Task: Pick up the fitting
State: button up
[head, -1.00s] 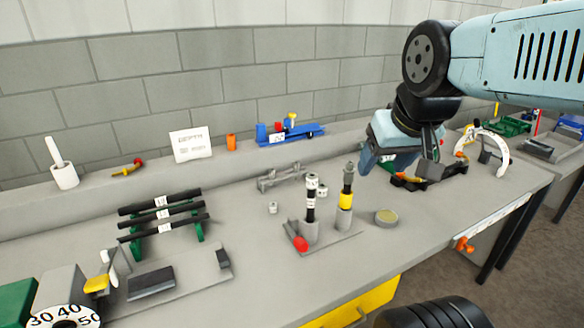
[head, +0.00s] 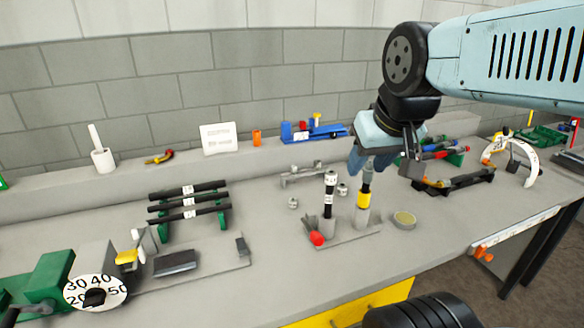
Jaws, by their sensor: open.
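A stand on the bench holds two upright posts. The right post has a yellow band (head: 363,199) and carries a slim grey fitting (head: 367,175) on top, its upper end partly hidden by my gripper. The left post is dark and carries a pale fitting with dark marks (head: 331,178). Small loose fittings lie behind, one (head: 293,203) to the left and one (head: 342,189) between the posts. My gripper (head: 368,164) is open and points down at the top of the right post. I cannot tell whether its fingers touch the grey fitting.
A red ball-shaped knob (head: 317,238) sits at the stand's front left. A round shallow tin (head: 404,219) is at its right. A black rod rack (head: 190,204) stands left, and a dark bracket (head: 455,184) lies right.

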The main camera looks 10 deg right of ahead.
aim_at(318, 163)
jog(key=u, duration=0.1)
jog(key=i, duration=0.15)
jog(key=u, duration=2.4)
jog(key=k, duration=1.4)
jog(key=z, duration=1)
jog(key=i, duration=1)
jog(key=u, duration=0.1)
